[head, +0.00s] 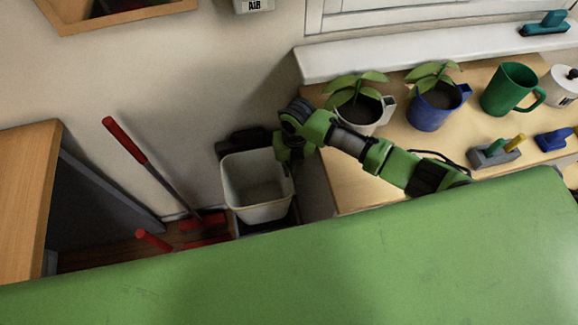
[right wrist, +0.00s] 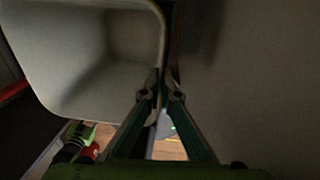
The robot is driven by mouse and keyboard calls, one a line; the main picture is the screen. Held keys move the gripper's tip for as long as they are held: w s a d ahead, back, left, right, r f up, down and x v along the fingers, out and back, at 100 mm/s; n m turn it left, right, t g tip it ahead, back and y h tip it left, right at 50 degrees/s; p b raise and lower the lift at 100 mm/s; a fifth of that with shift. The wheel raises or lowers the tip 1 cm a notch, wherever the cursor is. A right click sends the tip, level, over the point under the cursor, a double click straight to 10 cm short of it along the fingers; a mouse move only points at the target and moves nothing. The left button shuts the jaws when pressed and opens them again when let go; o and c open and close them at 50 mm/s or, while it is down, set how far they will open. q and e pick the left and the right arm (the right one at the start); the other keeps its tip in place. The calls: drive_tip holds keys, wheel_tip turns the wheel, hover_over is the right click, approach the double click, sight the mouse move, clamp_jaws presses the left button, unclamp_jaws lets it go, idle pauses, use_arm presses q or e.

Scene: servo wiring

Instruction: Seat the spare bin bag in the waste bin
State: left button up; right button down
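The waste bin (head: 258,185) is a pale grey, square-mouthed bucket with dark parts behind and below it, left of the worktop in the head view. Its mouth is open and its inside looks empty. It fills the upper left of the right wrist view (right wrist: 85,60). My right gripper (head: 287,160) is at the bin's right rim. In the right wrist view its fingers (right wrist: 163,90) converge on either side of the bin's thin wall and appear shut on it. I cannot make out a spare bin bag. My left gripper is not in view.
Two potted plants (head: 357,107) (head: 435,97), a green mug (head: 511,90) and a grey block with tools (head: 495,152) stand on the worktop (head: 345,180) right of the bin. Red-handled tools (head: 125,141) lean left of the bin, near a wooden cabinet (head: 28,190).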

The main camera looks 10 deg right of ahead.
drive_tip(key=shift+f, duration=0.65)
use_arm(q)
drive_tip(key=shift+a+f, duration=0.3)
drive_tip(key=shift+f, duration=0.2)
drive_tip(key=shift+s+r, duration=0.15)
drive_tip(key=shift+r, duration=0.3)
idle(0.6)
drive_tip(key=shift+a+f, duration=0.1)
